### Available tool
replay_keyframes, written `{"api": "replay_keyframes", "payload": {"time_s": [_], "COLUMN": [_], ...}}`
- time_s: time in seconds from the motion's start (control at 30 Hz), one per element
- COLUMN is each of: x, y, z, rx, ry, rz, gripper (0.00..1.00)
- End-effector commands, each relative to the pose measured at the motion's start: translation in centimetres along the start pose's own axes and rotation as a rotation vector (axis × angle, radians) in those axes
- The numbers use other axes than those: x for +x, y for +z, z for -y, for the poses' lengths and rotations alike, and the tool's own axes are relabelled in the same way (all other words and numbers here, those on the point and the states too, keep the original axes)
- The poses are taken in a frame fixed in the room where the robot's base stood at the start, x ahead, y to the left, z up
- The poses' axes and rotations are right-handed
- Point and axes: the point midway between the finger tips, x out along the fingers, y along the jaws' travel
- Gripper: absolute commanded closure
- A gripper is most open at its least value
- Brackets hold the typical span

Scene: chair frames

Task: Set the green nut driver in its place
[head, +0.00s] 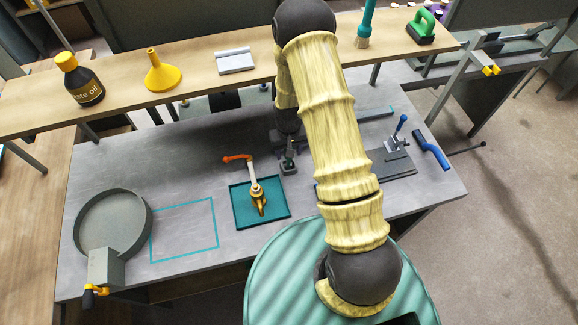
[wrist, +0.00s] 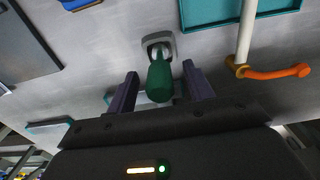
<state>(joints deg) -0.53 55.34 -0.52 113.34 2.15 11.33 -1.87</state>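The green nut driver (wrist: 160,80) stands upright with its handle toward the camera in the wrist view. Its lower end is at a small grey block (wrist: 157,43); whether it sits in the block or just over it I cannot tell. In the head view the driver (head: 290,153) and block (head: 289,169) show just left of my arm. My gripper (wrist: 160,88) is open, one finger on each side of the green handle, with a visible gap on both sides.
A teal tray (head: 240,216) with an orange-handled tool (head: 238,158) is close on the left. A teal outline (head: 185,203) and a round grey pan (head: 112,190) lie farther left. A clamp (head: 397,140) and blue tool (head: 432,150) are right. A wooden shelf (head: 200,77) crosses behind.

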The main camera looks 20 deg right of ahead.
Motion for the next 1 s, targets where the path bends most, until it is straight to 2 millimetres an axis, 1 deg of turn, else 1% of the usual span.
{"api": "replay_keyframes", "payload": {"time_s": [0.27,0.43,0.57,1.0], "x": [-0.2,-1.2,-2.8,-9.5], "y": [0.0,-0.1,-0.1,-0.1], "z": [0.0,0.0,0.0,0.0], "rx": [0.0,0.0,0.0,0.0], "ry": [0.0,0.0,0.0,0.0], "rz": [-0.001,-0.003,-0.004,-0.005], "gripper": [0.48,0.48,0.48,0.48]}}
